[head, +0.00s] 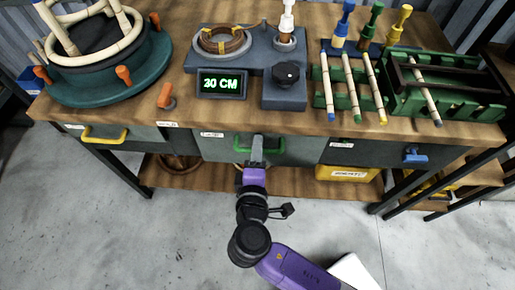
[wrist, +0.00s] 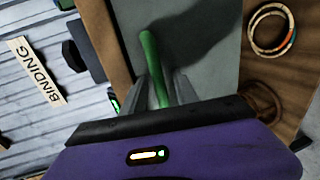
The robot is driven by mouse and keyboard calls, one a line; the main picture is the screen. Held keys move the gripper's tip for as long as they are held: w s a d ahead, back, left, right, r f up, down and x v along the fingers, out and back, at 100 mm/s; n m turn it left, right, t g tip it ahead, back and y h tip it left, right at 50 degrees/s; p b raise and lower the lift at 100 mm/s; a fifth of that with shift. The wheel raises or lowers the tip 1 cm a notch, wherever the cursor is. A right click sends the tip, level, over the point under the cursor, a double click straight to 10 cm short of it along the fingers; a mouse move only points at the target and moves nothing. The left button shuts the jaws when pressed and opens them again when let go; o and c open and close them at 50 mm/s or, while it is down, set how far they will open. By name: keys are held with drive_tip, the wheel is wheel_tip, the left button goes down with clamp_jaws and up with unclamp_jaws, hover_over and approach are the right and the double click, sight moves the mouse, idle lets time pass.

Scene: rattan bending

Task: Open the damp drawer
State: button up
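The workbench has a row of drawers under its top. The left drawer (head: 136,134) has a yellow handle, the middle drawer (head: 225,148) a green handle (head: 243,147), and the right drawer (head: 370,152) a blue handle. Their labels are too small to read. All the fronts look closed. My gripper (head: 256,150) is at the middle drawer's green handle. In the wrist view the green handle (wrist: 150,55) runs between the two fingers of my gripper (wrist: 166,90), which look apart with a narrow gap beside the bar. Contact is not clear.
A lower shelf (head: 220,177) holds a yellow bin (head: 347,173). The concrete floor (head: 130,235) in front of the bench is clear.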

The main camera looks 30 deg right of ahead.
drive_tip(key=shift+w, duration=0.1)
clamp_jaws()
idle(1.4)
